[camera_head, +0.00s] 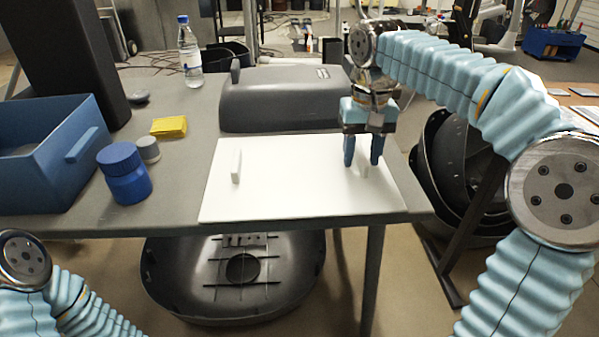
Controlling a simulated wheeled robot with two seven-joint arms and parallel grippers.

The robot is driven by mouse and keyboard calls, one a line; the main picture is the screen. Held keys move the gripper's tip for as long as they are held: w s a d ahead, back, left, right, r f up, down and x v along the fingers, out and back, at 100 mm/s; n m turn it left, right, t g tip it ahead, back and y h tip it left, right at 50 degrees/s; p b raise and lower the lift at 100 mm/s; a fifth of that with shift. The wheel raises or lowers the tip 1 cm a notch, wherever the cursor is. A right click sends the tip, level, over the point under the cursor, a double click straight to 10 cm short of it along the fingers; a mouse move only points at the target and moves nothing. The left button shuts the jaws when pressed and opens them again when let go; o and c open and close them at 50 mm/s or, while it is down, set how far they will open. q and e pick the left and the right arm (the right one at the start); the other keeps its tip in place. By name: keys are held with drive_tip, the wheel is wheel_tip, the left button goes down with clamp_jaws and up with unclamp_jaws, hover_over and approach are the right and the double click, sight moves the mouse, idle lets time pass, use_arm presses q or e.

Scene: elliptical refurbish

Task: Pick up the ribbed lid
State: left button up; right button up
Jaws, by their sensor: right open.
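No lid is plainly ribbed at this size. A small grey round cap (148,149) stands on the table beside a blue jar (127,185). The jar has a blue screw lid (119,157) on it. I cannot tell which of these is the ribbed lid. My right gripper (362,164) points down, open, over the right part of a white board (290,190), well to the right of the jar and cap. A small pale upright piece shows between its fingertips, but contact cannot be told. My left arm shows at the lower left; its gripper is out of view.
A blue bin (45,125) stands left of the jar. The white board has an upright handle (236,166) at left.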

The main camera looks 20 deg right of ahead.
drive_tip(key=shift+c, duration=0.3)
clamp_jaws()
drive_tip(key=shift+r, duration=0.1)
